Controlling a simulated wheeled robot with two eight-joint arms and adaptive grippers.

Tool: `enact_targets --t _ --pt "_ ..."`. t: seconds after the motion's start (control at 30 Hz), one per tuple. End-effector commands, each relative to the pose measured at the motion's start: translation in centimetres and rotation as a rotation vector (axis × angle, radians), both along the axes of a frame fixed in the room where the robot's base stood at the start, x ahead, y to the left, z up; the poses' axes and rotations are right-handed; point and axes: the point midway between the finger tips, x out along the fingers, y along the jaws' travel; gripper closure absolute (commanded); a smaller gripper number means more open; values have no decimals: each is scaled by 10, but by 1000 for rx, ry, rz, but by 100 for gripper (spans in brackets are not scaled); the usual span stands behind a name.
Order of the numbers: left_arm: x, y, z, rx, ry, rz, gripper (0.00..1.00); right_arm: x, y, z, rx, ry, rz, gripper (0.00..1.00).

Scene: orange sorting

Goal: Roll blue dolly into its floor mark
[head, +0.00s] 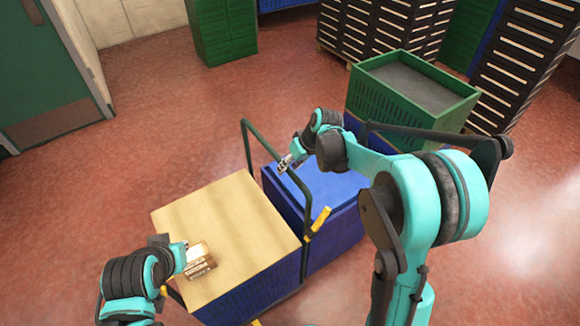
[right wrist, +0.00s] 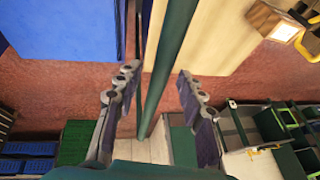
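A blue-sided dolly with a pale wooden top (head: 225,225) stands in the middle of the head view. A dark green handle bar (head: 275,152) rises along its right side, with a yellow fitting (head: 318,222) on the post. My right gripper (head: 285,163) is beside the upper bar. In the right wrist view its two fingers (right wrist: 158,112) are spread apart with the bar (right wrist: 170,65) passing between them. My left gripper (head: 183,257) is at the left of the wooden top, next to a small brown and white box (head: 200,262); its fingers are hard to make out. I see no floor mark.
A blue-topped block (head: 325,190) stands close against the dolly's right. A green crate (head: 430,118) is behind it. Dark racks (head: 385,30) and a green cabinet (head: 222,30) line the back. Open red floor (head: 140,150) lies left, towards a green door (head: 40,70).

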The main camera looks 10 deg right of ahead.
Motion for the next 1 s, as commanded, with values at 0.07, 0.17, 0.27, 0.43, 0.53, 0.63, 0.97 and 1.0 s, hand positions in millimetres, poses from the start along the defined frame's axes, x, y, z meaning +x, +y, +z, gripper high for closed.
enact_targets --t 0.07,0.17,0.27,0.43,0.53,0.63,0.97,1.0 --pt "0 0 0 0 0 0 100 0 0 0 0 0 0 61" --pt "0 0 0 0 0 0 100 0 0 0 0 0 0 82" --pt "0 0 0 0 0 0 100 0 0 0 0 0 -1 100" --pt "0 0 0 0 0 0 100 0 0 1 0 0 -1 100" --pt "0 0 0 0 0 0 100 -1 3 1 0 0 0 100" --pt "0 0 1 0 0 0 100 -4 10 1 2 1 1 100" --pt "0 0 5 0 0 0 100 -31 74 0 3 3 11 100" --pt "0 0 5 0 0 0 100 -36 84 1 3 3 11 100"
